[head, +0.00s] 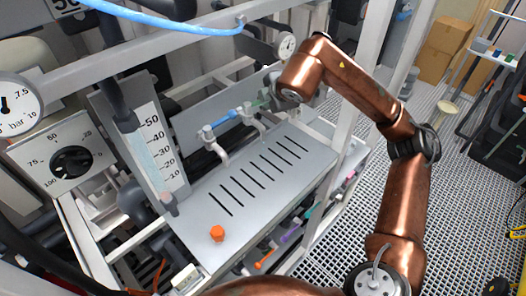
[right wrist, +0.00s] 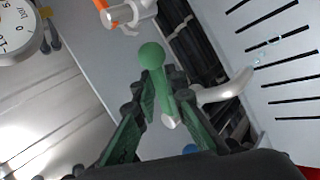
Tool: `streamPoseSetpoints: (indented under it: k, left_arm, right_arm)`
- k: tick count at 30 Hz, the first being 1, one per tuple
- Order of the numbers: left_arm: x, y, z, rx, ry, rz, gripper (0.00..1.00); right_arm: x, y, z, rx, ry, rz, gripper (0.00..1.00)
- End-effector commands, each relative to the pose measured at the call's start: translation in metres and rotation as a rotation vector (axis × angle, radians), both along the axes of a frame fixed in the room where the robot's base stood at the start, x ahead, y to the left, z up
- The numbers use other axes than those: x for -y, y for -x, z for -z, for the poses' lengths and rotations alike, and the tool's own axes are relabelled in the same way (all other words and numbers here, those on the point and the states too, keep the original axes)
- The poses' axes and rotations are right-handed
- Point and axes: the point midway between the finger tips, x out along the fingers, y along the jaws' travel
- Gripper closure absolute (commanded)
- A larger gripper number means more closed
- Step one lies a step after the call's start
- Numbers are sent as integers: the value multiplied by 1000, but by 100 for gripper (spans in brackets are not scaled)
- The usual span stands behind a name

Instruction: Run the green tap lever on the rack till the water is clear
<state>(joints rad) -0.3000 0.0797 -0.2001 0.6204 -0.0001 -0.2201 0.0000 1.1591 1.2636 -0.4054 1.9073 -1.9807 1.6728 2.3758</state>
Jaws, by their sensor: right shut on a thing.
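The green tap lever (right wrist: 151,58) has a round knob and stands up between the fingers of my right gripper (right wrist: 157,90) in the right wrist view. The gripper is shut on it. In the head view my right gripper (head: 270,97) is at the far end of the rack's drain plate (head: 310,150), partly hidden by my arm. A pale curved spout (right wrist: 222,93) leads away from the green tap. A faint, clear, speckled patch (right wrist: 265,50) shows near its tip; I cannot tell any colour in it. My left gripper is not in view.
A blue tap (head: 223,118) is beside the green one, and an orange tap (right wrist: 115,10) shows in the right wrist view. An orange knob (head: 217,234) sits on the plate's near end. A dial box (head: 50,155) and gauge (head: 15,103) are at left.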

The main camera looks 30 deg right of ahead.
Motion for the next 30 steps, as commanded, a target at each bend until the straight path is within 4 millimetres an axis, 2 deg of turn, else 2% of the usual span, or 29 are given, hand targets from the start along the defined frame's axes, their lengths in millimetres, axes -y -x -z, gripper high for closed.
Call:
streamPoseSetpoints:
  k: [1, 8, 13, 18, 27, 28, 30]
  left_arm:
    - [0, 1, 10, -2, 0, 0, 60]
    - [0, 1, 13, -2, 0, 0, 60]
    - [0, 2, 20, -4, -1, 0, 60]
    - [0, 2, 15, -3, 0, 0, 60]
    - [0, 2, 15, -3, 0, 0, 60]
    - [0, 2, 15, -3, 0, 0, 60]
    - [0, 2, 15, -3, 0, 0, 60]
  right_arm:
    - [1, -2, 11, -14, -2, -38, 100]
    - [1, -6, 7, -15, 0, -140, 100]
    - [1, -15, 8, -14, -5, -301, 100]
    - [-1, -22, 5, -15, -3, -445, 100]
    - [-2, -24, 4, -8, 2, -481, 100]
    - [-2, -24, 4, -7, 2, -481, 86]
    - [-2, -24, 3, -7, 2, -479, 82]
